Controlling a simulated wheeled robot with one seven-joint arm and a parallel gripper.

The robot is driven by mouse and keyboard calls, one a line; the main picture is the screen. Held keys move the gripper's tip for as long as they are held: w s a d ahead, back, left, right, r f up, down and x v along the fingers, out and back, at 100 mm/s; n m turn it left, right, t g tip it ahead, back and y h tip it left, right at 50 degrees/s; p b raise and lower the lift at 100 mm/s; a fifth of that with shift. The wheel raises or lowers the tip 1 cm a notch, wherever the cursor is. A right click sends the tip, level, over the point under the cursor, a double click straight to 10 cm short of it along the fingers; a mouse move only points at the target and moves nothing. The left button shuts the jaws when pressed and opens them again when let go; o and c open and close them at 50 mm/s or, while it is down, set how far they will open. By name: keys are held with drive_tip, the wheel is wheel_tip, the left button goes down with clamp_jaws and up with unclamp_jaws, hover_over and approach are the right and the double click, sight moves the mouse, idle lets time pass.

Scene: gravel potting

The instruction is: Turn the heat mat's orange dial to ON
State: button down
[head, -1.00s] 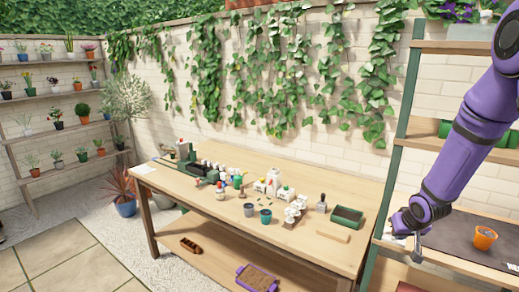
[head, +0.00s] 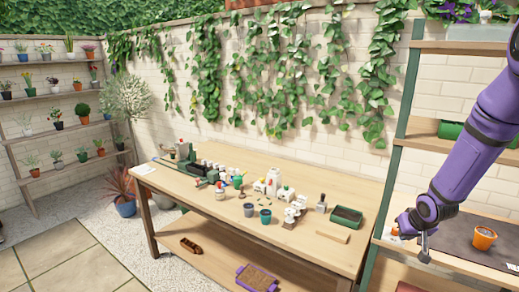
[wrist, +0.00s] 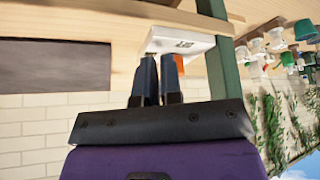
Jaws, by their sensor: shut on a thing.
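The heat mat is a dark sheet (head: 465,239) on the right-hand shelf; it also shows at the upper left of the wrist view (wrist: 55,66). Its white control box (wrist: 185,44) carries small dark lettering that I cannot read for certain. The orange dial (wrist: 179,63) shows beside and behind my fingertips, mostly hidden by them; a bit of orange (head: 395,231) shows by my gripper in the head view. My gripper (wrist: 159,68) has its dark fingers close together at the box, shut on the dial. Which way the dial points is hidden.
An orange pot (head: 484,237) stands on the mat, right of my gripper. A green shelf post (head: 385,190) rises just left of it. The wooden bench (head: 180,185) with pots, bottles and a green tray (head: 346,216) is further left.

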drive_tip(key=shift+s+d, duration=0.1)
drive_tip(key=shift+d, duration=0.1)
idle(0.4)
drive_tip(key=shift+r, duration=0.1)
drive_tip(key=shift+s+a+r, duration=0.1)
drive_tip(key=shift+r, duration=2.8)
